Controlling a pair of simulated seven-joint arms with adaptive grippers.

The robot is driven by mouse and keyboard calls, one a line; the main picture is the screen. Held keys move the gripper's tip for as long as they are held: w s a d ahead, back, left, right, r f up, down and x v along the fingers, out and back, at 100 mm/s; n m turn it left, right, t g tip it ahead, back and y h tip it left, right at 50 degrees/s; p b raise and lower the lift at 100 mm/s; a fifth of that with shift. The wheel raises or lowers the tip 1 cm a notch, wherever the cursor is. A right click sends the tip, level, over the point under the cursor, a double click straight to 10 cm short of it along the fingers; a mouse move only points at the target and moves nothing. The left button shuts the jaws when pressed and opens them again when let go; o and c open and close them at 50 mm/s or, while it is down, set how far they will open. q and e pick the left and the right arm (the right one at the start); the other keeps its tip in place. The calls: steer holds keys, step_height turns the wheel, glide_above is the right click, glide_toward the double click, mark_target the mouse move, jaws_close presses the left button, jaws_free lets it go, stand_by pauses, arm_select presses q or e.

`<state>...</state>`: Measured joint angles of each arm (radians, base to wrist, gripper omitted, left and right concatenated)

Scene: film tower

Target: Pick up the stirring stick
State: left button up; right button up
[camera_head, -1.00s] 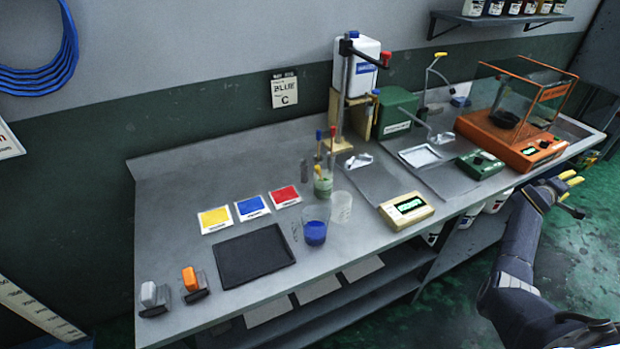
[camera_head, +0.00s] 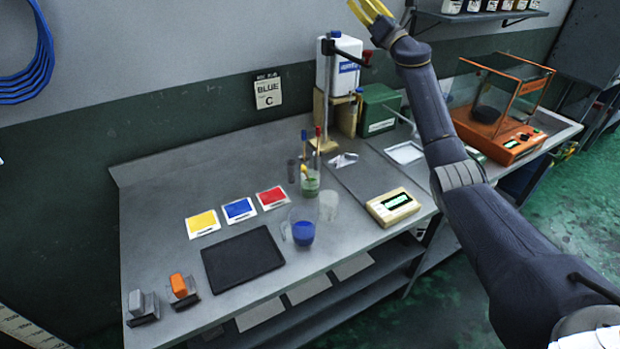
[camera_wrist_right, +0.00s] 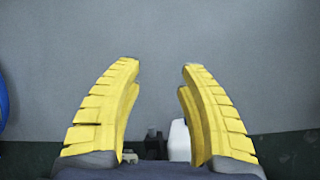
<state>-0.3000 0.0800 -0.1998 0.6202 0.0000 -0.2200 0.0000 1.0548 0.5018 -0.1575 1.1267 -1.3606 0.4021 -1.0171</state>
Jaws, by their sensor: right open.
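Thin sticks or tools stand upright in a small glass jar (camera_head: 310,187) with greenish contents near the middle of the bench. My left gripper is not in view.
A clear beaker of blue liquid (camera_head: 303,233) and an empty cup (camera_head: 328,206) stand before the jar. A stand and white canister (camera_head: 341,75) rise behind it. A yellowish scale (camera_head: 393,207) sits to the right, a black mat (camera_head: 243,258) to the left.

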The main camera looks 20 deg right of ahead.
steer(key=s+a+f+n+g+y, duration=0.15)
steer(key=a+n+g+y, duration=0.25)
steer(key=a+n+g, duration=0.75)
steer(key=s+a+n+g+y, duration=0.3)
steer(key=a+n, duration=0.4)
steer(key=a, duration=1.2)
steer(key=s+a+f+n+g+h, duration=0.35)
steer(key=s+a+f+n, duration=0.2)
steer(key=a+f, duration=0.2)
steer(key=n+g+h, duration=0.5)
steer(key=n+h, duration=0.1)
steer(key=h, duration=0.5)
glide_toward(304, 170)
steer(key=f, duration=0.2)
steer(key=w+f, duration=0.1)
steer(key=f, duration=0.1)
steer(key=w+f, duration=0.1)
steer(key=shift+d+f, duration=0.25)
steer(key=shift+f, duration=0.15)
steer(key=shift+s+d+f, duration=0.1)
steer(key=shift+s+f, duration=0.1)
steer(key=shift+f, duration=0.7)
steer(key=shift+s+d+f, duration=0.1)
steer(key=shift+s+f, duration=0.1)
steer(key=shift+f, duration=1.55)
